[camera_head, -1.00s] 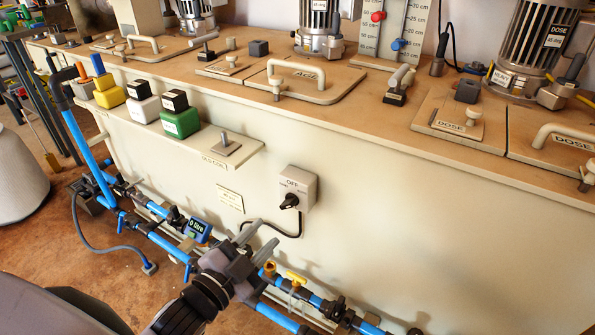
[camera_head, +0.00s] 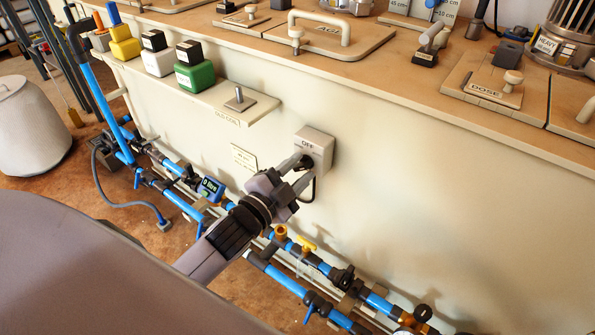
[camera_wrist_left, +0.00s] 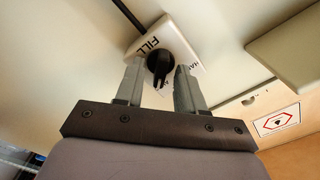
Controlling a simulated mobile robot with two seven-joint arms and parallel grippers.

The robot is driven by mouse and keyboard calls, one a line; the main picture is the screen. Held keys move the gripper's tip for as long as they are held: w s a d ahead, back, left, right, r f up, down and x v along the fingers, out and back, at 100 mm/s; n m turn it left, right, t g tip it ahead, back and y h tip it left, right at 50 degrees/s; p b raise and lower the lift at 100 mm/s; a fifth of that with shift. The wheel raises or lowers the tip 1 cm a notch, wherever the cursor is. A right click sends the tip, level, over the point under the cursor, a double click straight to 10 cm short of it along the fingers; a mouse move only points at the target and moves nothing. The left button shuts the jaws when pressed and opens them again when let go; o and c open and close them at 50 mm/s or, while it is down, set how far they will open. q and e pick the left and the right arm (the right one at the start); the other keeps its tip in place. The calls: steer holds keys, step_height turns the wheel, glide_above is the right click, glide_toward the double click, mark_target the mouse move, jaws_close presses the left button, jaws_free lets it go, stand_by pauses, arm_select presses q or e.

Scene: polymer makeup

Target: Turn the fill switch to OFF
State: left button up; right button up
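The fill switch (camera_head: 318,147) is a pale box on the front wall of the cream tank, with OFF printed at its top. Its black knob (camera_head: 307,162) is partly hidden by my gripper in the head view. In the left wrist view the knob (camera_wrist_left: 159,64) stands out from the box (camera_wrist_left: 180,38), beside the word FILL. My left gripper (camera_head: 298,174) reaches the switch with its fingers apart. In the left wrist view the gripper (camera_wrist_left: 158,85) has one finger on each side of the knob; I cannot tell whether they touch it. My right gripper is out of view.
Blue pipes (camera_head: 262,262) with a yellow-handled valve (camera_head: 306,243) run low along the wall. A shelf (camera_head: 245,112) with coloured bottles (camera_head: 195,75) juts out at the upper left of the switch. The wall right of the switch is clear.

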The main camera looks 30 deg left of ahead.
arm_select(q)
jaws_close()
